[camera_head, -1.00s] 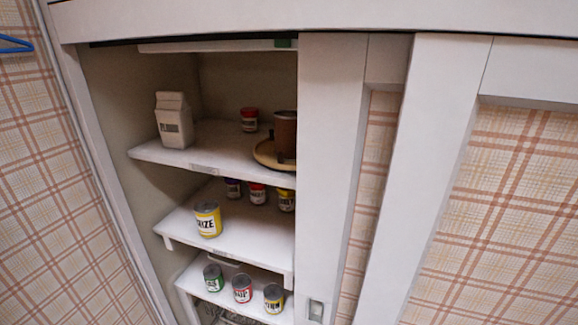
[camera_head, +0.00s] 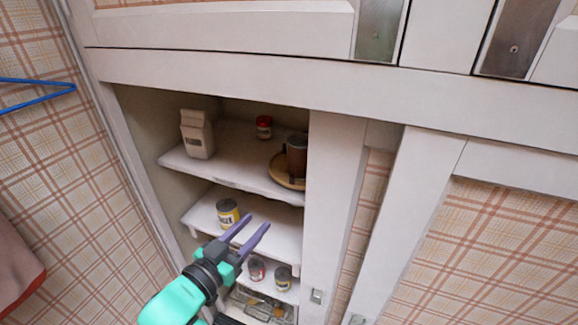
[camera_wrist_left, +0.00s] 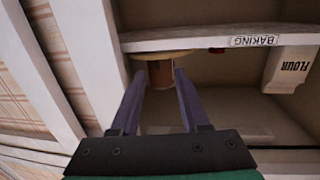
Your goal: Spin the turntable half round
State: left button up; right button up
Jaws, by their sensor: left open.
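The turntable (camera_head: 280,173) is a round tan tray on the upper cupboard shelf, at its right end by the white door frame. A brown canister (camera_head: 297,158) stands on it, and the frame hides part of its right side. My left gripper (camera_head: 257,222) is open and empty, below the upper shelf and in front of the middle one. In the left wrist view, which is upside down, the turntable's edge (camera_wrist_left: 165,54) and the canister (camera_wrist_left: 160,76) show beyond the open fingers (camera_wrist_left: 159,74). My right gripper is not in view.
A white flour carton (camera_head: 197,135) and a red-lidded jar (camera_head: 264,127) share the upper shelf (camera_head: 230,172). Cans stand on the lower shelf. The white door frame (camera_head: 333,200) bounds the opening at right.

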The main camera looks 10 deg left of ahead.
pick_arm(q)
notch_tip(320, 180, up, 3)
jog(key=b, duration=0.8)
send_near(291, 178)
jog(key=f, duration=0.1)
jog(key=shift+t+h, duration=0.3)
jog(key=p+x, duration=0.2)
jog(key=x, duration=0.2)
jog(key=p+x, duration=0.2)
jog(key=x, duration=0.3)
jog(key=shift+w+a+r, duration=0.1)
jog(key=shift+r, duration=0.1)
grip_shut()
jog(key=shift+f, duration=0.1)
